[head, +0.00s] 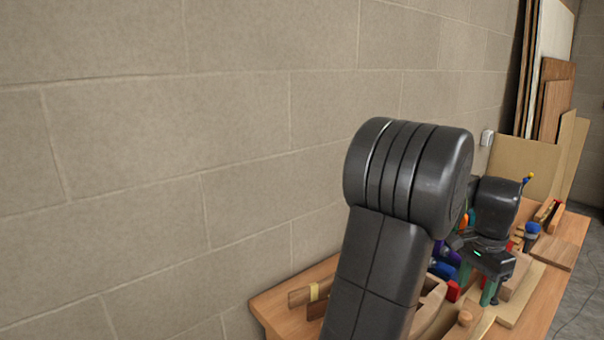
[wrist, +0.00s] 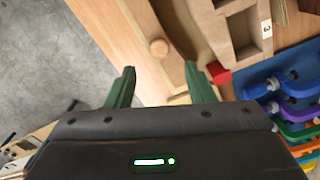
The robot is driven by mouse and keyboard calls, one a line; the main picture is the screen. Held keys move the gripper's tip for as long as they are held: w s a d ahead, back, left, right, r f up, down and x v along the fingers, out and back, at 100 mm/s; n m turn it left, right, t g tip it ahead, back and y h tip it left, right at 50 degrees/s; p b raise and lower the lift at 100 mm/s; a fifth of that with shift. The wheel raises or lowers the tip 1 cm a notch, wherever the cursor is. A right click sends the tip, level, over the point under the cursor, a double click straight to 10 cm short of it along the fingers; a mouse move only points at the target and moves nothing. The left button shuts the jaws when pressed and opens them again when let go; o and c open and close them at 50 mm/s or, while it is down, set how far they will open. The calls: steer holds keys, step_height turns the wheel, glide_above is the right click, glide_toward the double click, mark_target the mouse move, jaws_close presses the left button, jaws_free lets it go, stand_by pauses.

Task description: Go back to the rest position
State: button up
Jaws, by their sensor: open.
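My gripper (wrist: 160,85) shows in the wrist view with its two green fingers apart and nothing between them. It hangs over the front edge of the wooden workbench (wrist: 122,25), with the grey floor on its left side. In the head view my gripper (head: 490,288) is low over the bench top, among the woodworking things. My arm hides much of the bench there. I cannot tell whether the fingers touch anything.
A round wooden knob (wrist: 159,47), a red block (wrist: 219,73) and blue clamps (wrist: 275,85) lie close to the fingers. A block wall (head: 150,150) stands behind the bench. Boards (head: 555,90) lean at the far end.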

mark_target(463, 312)
steer(key=f, duration=0.7)
steer(key=shift+w+a+f, duration=0.1)
steer(key=shift+w+a, duration=0.15)
steer(key=shift+w, duration=0.1)
steer(key=shift+w+a, duration=0.25)
